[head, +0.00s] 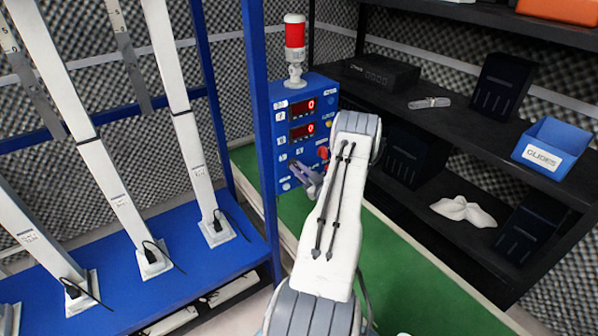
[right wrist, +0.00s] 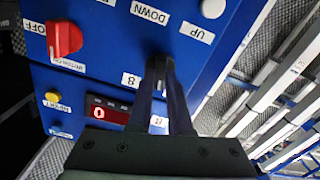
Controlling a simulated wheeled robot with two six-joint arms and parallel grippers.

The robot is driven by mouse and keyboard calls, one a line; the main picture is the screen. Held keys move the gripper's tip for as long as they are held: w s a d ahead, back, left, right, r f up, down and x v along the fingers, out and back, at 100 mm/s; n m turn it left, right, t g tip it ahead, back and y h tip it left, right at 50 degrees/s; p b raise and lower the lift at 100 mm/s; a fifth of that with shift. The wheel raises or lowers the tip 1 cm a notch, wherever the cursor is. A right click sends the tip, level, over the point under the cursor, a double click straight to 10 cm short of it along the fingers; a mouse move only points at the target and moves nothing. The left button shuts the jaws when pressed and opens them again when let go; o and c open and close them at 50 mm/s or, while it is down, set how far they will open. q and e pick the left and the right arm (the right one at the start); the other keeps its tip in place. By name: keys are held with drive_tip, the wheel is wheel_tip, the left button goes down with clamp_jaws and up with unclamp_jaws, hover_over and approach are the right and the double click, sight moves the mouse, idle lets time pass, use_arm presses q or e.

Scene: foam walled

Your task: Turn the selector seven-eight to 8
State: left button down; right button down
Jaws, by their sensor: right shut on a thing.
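The blue control panel (head: 275,118) stands at the back centre in the head view. My right gripper (head: 305,172) reaches its lower front face. In the right wrist view my right gripper (right wrist: 160,66) is shut on a black selector knob (right wrist: 158,62), with its fingers on both sides of it. A label reading 8 (right wrist: 130,80) is left of the knob, and another small label (right wrist: 158,121), partly covered by a finger, lies below it. The fingers hide most of the knob, so I cannot tell where it points. My left gripper is not in view.
The panel carries a red rotary switch (right wrist: 64,40), a yellow button (right wrist: 52,97), a white button (right wrist: 212,8) and a red display (right wrist: 110,112). Black shelves (head: 440,125) are right, a blue rack (head: 190,235) left.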

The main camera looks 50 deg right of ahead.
drive_tip(key=m+b, duration=0.1)
drive_tip(key=m, duration=0.3)
drive_tip(key=shift+m, duration=0.3)
drive_tip(key=m, duration=0.4)
drive_tip(key=shift+d, duration=0.15)
drive_tip(key=shift+m, duration=0.3)
drive_tip(key=c, duration=0.8)
unclamp_jaws()
drive_tip(key=shift+c, duration=0.2)
drive_tip(key=shift+s, duration=0.1)
drive_tip(key=b+v, duration=0.1)
drive_tip(key=v, duration=0.9)
drive_tip(key=shift+s+b, duration=0.2)
drive_tip(key=shift+b, duration=0.2)
